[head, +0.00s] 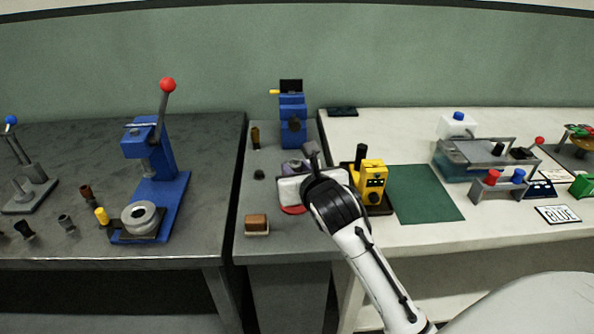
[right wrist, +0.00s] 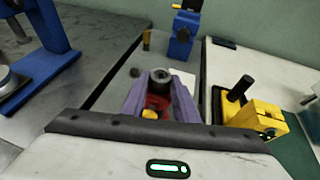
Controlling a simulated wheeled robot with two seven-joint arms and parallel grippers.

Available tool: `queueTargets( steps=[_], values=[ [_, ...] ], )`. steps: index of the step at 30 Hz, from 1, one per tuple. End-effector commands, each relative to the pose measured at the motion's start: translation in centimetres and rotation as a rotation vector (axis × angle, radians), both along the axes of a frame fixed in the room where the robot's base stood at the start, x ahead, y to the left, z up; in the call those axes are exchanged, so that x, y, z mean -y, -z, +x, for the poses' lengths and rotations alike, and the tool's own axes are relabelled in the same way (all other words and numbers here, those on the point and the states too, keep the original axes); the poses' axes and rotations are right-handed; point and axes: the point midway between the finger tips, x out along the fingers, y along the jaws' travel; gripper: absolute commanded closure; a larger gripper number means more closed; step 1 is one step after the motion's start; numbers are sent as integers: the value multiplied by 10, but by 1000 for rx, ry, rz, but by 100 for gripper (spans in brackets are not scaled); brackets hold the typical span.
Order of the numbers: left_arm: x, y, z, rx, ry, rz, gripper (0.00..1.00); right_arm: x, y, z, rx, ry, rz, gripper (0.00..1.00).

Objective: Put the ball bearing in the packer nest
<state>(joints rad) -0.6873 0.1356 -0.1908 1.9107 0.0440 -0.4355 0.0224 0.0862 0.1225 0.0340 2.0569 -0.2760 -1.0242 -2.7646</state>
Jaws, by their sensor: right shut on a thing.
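My right gripper (head: 293,166) reaches over the narrow grey bench, and its purple fingers also show in the right wrist view (right wrist: 160,86). The fingers are shut on the ball bearing (right wrist: 160,76), a small dark grey ring with a hole, held at the fingertips. In the head view the bearing is hard to make out. Below the gripper is a round red part (head: 292,210), partly hidden by the gripper; it shows between the fingers in the right wrist view (right wrist: 157,102). I cannot tell which part is the packer nest. My left gripper is not in view.
A blue machine (head: 293,120) stands at the back of the narrow bench. A yellow device (head: 372,180) is close on the right, beside a green mat (head: 425,193). A brown block (head: 256,223) lies front left. A blue press (head: 155,185) stands on the left bench.

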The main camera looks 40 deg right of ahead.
Motion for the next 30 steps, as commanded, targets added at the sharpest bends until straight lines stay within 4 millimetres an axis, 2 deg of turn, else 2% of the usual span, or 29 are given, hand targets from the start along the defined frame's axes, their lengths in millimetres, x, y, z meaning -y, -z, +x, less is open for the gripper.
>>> queueTargets(
  steps=[1, 14, 15, 18, 25, 29, 30],
  values=[
    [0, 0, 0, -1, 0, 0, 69, 0, 10, -2, -21, 1, 4, 96],
    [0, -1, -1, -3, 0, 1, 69, -3, 24, -3, -27, -2, 11, 96],
    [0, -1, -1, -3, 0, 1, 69, -3, 25, -3, -28, -2, 13, 68],
    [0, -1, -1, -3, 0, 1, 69, -3, 25, -3, -28, -3, 13, 54],
    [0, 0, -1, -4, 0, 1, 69, -4, 24, -2, -28, -4, 13, 54],
    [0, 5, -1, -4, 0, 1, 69, -5, 14, -2, -25, -3, 17, 54],
    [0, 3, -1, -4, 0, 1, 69, -6, 10, -7, -28, -6, 12, 54]
  ],
)
